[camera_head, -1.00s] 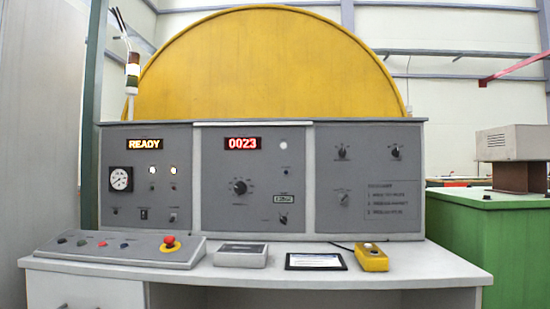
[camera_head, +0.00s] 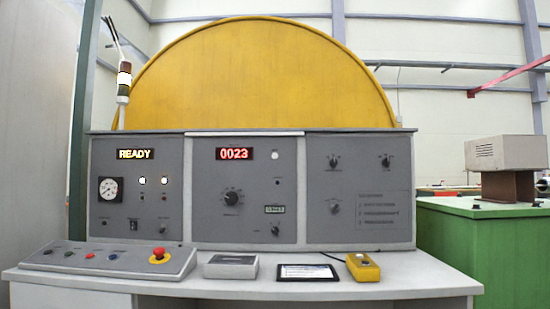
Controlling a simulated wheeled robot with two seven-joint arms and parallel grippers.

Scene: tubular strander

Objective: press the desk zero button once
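The desk (camera_head: 430,284) stands in front of me, carrying a low sloped button panel (camera_head: 130,264) at its left. The panel has a row of several small buttons (camera_head: 90,256) and a red mushroom button on a yellow base (camera_head: 159,256) at its right end. Labels on the small buttons are too small to read, so I cannot tell which is zero. Neither gripper shows.
A black tablet (camera_head: 307,272) and a yellow box with a button on top (camera_head: 363,267) lie on the desk's right half. A green cabinet (camera_head: 484,245) stands at the right. The desk's front strip is clear.

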